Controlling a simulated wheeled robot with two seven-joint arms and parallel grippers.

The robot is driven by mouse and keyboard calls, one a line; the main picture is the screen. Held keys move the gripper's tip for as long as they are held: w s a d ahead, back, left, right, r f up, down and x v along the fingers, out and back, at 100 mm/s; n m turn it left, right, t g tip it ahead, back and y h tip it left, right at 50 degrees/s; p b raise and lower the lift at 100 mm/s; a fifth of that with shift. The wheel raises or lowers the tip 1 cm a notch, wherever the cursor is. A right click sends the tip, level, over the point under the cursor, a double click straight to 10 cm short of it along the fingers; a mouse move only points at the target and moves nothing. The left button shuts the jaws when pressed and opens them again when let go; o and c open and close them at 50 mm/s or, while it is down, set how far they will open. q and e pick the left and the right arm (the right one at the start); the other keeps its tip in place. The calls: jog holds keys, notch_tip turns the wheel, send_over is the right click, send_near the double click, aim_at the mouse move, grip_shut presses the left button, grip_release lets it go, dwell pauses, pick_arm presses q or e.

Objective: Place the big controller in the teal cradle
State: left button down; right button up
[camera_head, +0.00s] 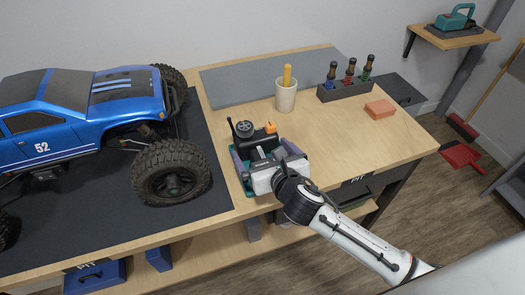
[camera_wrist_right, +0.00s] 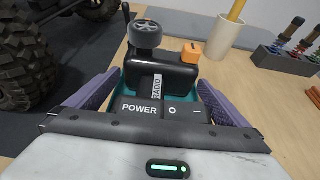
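The big controller (camera_head: 257,140) is black, with a grey wheel, a short antenna and an orange knob. It stands upright on the workbench, and also shows in the right wrist view (camera_wrist_right: 160,72). Teal edges of the cradle (camera_head: 291,147) show around its lower part; it appears to sit in the cradle, though its underside is hidden. My right gripper (camera_wrist_right: 155,92) reaches over it from the front, with one purple finger on each side. Teal shows between the fingers and the controller, so the fingers look open and apart from it. My left gripper is not in view.
A blue truck (camera_head: 75,115) stands on a dark mat at left, its wheel near the controller. The bench's right front is clear.

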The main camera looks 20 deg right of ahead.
jog(key=p+v, duration=0.1)
jog(key=v, duration=1.1)
jog(key=shift+r, duration=0.15)
